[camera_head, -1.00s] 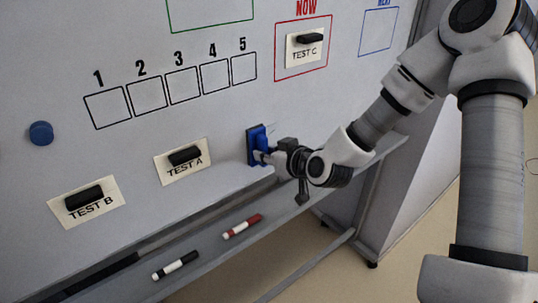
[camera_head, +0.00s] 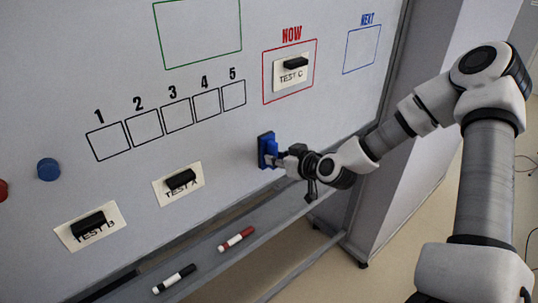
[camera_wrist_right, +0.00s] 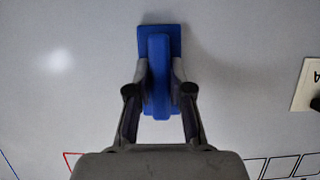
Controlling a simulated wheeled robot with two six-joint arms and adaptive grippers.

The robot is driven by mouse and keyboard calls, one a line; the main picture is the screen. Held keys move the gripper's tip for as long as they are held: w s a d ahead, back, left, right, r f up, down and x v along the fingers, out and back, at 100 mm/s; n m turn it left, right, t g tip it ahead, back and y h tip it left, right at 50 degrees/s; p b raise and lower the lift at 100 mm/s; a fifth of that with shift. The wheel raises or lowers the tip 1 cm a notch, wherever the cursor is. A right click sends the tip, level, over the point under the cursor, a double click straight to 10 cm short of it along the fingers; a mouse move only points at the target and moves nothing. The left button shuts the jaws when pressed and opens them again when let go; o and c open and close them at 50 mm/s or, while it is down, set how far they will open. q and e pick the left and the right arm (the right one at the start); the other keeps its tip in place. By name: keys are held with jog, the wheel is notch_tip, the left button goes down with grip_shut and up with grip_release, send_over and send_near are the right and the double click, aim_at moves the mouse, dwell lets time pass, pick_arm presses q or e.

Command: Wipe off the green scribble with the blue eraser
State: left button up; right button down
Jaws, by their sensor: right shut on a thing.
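The blue eraser (camera_head: 266,151) is at the whiteboard (camera_head: 215,145), right of the TEST A card and below the red NOW box. My right gripper (camera_head: 283,161) is shut on the eraser's raised grip. In the right wrist view the two fingertips (camera_wrist_right: 160,76) pinch this grip from both sides, and the eraser's flat blue base (camera_wrist_right: 174,34) faces the board, seemingly against it. I see no green scribble in either current view; whether any lies under the eraser is hidden. My left gripper is not in view.
Cards TEST A (camera_head: 190,193), TEST B (camera_head: 72,236) and TEST C (camera_head: 279,82) hold black clips. A blue magnet (camera_head: 48,169) is at the left. A black marker (camera_head: 175,279) and a red marker (camera_head: 236,239) lie on the tray (camera_head: 205,249) below.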

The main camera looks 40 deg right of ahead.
jog(key=d, duration=0.4)
jog(key=d+p, duration=0.1)
jog(key=d, duration=0.2)
jog(key=shift+w, duration=0.3)
jog(key=shift+d+f, duration=0.1)
jog(key=shift+d, duration=0.6)
jog(key=shift+w+d, duration=0.15)
jog(key=shift+d, duration=1.5)
